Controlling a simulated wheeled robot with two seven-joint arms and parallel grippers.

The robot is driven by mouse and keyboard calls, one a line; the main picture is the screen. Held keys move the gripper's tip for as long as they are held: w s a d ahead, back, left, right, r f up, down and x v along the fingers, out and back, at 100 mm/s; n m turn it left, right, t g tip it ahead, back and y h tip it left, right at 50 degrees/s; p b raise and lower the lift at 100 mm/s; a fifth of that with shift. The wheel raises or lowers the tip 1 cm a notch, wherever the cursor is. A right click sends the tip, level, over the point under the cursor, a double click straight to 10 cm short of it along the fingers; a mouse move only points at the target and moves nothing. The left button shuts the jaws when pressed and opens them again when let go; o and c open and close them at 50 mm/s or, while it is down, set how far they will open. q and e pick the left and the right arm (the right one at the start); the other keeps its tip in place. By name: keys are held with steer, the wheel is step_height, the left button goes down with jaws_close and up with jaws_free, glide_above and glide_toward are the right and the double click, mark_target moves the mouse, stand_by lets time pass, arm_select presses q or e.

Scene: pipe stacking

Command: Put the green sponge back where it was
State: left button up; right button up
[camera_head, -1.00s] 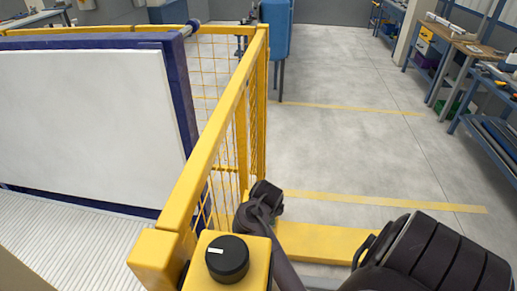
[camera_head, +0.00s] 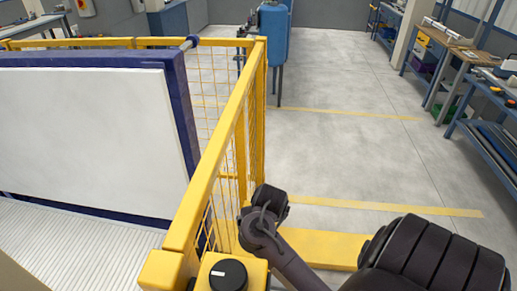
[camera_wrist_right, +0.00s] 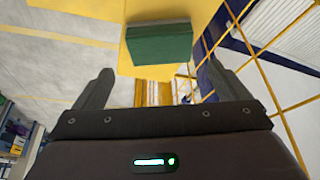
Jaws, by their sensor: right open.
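The green sponge (camera_wrist_right: 160,44) is a dark green block in the right wrist view, at the top middle. It appears against a yellow surface (camera_wrist_right: 128,58); whether it touches that surface is hard to tell. My right gripper (camera_wrist_right: 163,76) is open, with one finger on each side and nothing between them. The sponge is beyond the fingertips, roughly centred on the gap. The sponge does not show in the head view, where only dark links of my arm show at the lower right. My left gripper is not in view.
A yellow mesh fence (camera_head: 222,150) runs close beside my arm. A yellow box with a black knob (camera_head: 228,275) stands at its near end. A white panel in a blue frame (camera_head: 180,110) is left of the fence. Open floor (camera_head: 345,150) lies right, with workbenches (camera_head: 480,50) beyond.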

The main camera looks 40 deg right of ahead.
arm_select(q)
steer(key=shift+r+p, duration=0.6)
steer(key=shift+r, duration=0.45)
arm_select(e)
steer(key=shift+v, duration=1.85)
